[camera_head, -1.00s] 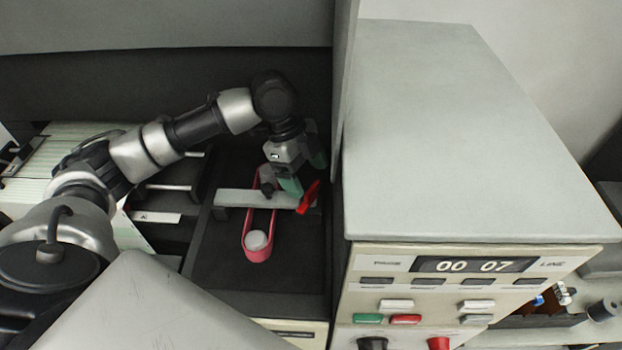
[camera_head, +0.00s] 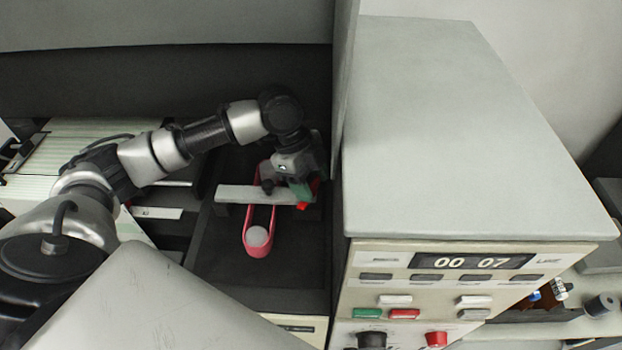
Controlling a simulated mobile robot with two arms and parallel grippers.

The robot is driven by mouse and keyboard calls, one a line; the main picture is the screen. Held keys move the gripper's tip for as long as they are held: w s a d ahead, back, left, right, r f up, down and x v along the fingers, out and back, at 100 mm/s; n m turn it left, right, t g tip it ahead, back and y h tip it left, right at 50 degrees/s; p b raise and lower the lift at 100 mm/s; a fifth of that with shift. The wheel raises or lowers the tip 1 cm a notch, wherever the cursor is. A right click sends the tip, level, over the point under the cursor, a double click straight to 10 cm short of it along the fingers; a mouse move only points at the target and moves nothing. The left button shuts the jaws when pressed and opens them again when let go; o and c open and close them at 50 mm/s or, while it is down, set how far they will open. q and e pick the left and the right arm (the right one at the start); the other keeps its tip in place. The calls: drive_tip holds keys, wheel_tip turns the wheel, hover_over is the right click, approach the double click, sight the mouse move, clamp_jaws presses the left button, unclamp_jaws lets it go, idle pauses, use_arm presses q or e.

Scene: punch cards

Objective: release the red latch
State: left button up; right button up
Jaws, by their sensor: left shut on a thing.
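The red latch (camera_head: 302,206) shows as a small red piece at the right end of a pale bar (camera_head: 248,194), inside a dark recess. Most of the latch is hidden behind my left gripper. My left gripper (camera_head: 301,192) has green fingertips and points down at the latch, at the bar's right end. It is shut on the latch. My right gripper is not in view.
A pink-red belt loop (camera_head: 257,243) around a white roller (camera_head: 257,236) lies under the bar. A tall grey cabinet (camera_head: 460,140) with a button panel and a "00 07" display (camera_head: 473,261) stands close on the right. Striped card stacks (camera_head: 90,150) lie at left.

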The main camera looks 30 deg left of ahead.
use_arm(q)
drive_tip(key=shift+r+p, duration=0.1)
drive_tip(key=shift+p, duration=0.2)
drive_tip(key=n+t+p, duration=0.1)
drive_tip(key=n+p, duration=0.1)
drive_tip(key=p, duration=0.1)
drive_tip(key=shift+s+r+n, duration=0.1)
drive_tip(key=shift+r+n, duration=0.05)
drive_tip(key=shift+n, duration=0.25)
drive_tip(key=shift+n+t+p, duration=0.4)
drive_tip(key=shift+n+p, duration=0.5)
drive_tip(key=shift+p, duration=0.15)
drive_tip(key=shift+f+n+t+p, duration=0.2)
drive_tip(key=shift+n+t+p, duration=0.1)
drive_tip(key=shift+n+p, duration=0.4)
drive_tip(key=o, duration=0.9)
drive_tip(key=shift+o, duration=0.2)
